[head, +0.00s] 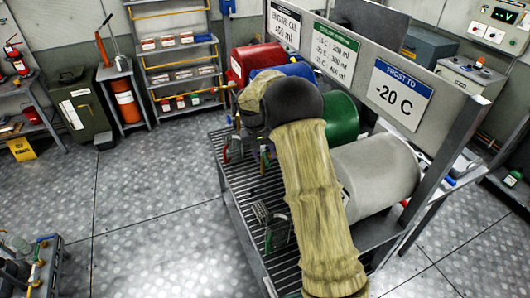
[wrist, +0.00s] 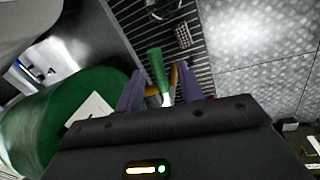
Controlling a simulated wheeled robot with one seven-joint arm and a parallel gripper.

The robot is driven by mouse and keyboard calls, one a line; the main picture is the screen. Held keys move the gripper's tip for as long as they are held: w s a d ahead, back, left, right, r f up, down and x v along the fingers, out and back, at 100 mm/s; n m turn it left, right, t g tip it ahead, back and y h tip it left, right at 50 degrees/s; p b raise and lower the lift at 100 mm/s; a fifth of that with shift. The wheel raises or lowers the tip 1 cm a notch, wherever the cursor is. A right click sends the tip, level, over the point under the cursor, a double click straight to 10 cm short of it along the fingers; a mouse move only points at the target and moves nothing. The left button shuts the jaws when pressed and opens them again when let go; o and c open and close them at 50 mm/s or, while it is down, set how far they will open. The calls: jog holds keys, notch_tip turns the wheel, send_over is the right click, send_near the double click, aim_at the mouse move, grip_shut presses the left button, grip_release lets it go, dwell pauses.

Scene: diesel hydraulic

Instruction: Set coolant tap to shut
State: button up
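In the wrist view, a green tap lever (wrist: 157,69) with a pale stem and brass-coloured parts shows beyond my gripper (wrist: 159,80). My two purple fingers stand apart, one on each side of the lever, with visible gaps. I cannot tell how deep the lever sits between them. A green drum (wrist: 75,122) with a pale label lies at the left of the wrist view. In the head view, the green drum (head: 343,118) is partly hidden behind my arm, and my gripper is mostly hidden. Which position the tap is in cannot be told.
A red drum (head: 254,62), a blue drum (head: 291,70) and a grey drum (head: 372,172) lie along the slatted rack (head: 240,184). Signs, including a frost sign (head: 401,94) reading -20 C, stand behind.

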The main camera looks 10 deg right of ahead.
jog(key=shift+d+f, duration=0.3)
jog(key=shift+f, duration=0.3)
jog(key=shift+c, duration=0.2)
grip_shut()
jog(key=shift+a, duration=0.25)
